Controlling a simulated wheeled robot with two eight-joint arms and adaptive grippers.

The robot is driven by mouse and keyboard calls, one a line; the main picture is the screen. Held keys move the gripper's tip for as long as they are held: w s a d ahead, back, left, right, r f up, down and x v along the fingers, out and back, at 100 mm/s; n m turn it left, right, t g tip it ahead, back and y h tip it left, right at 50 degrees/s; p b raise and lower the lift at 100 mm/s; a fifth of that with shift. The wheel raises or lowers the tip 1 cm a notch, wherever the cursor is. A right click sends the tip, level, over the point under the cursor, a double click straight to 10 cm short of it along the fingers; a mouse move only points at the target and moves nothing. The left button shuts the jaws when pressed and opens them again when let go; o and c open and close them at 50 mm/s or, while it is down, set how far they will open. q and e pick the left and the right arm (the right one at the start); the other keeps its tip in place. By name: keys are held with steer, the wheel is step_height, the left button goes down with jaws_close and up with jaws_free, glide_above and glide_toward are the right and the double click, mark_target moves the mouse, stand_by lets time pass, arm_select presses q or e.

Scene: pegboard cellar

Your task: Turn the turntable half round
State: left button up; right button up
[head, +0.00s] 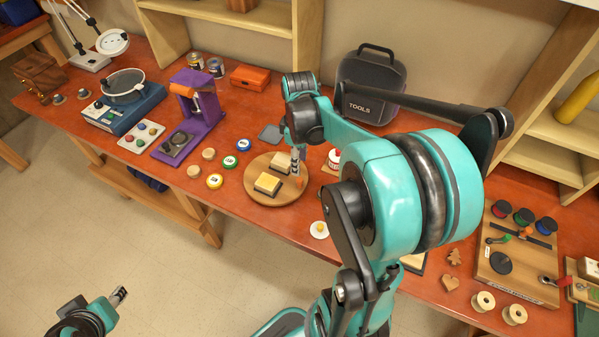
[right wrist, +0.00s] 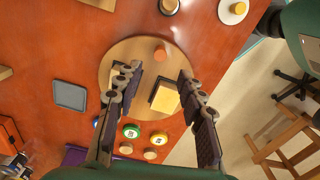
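The turntable (head: 286,196) is a round wooden disc on the red-brown bench, and it also shows in the right wrist view (right wrist: 126,50). Two yellow-topped blocks stand on it, a nearer block (head: 267,184) and a farther block (head: 282,162). A short orange peg (right wrist: 160,53) stands near its rim, seen in the head view (head: 299,182) beside my fingers. My right gripper (right wrist: 161,74) is open above the disc, with one finger on each side of the nearer block; contact is not clear. My left gripper (head: 119,294) is low at the left, away from the bench, its opening unclear.
Several round labelled pots, including a green-lidded one (head: 229,162), stand left of the disc. A grey square tray (right wrist: 70,96) lies beside it. A black tool case (head: 372,88) is behind. A white round piece (head: 319,230) lies in front, right of the disc.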

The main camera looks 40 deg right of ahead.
mark_target(300, 179)
step_height(300, 179, down, 8)
steer(key=shift+r+b, duration=0.1)
steer(key=shift+b, duration=1.1)
jaws_close()
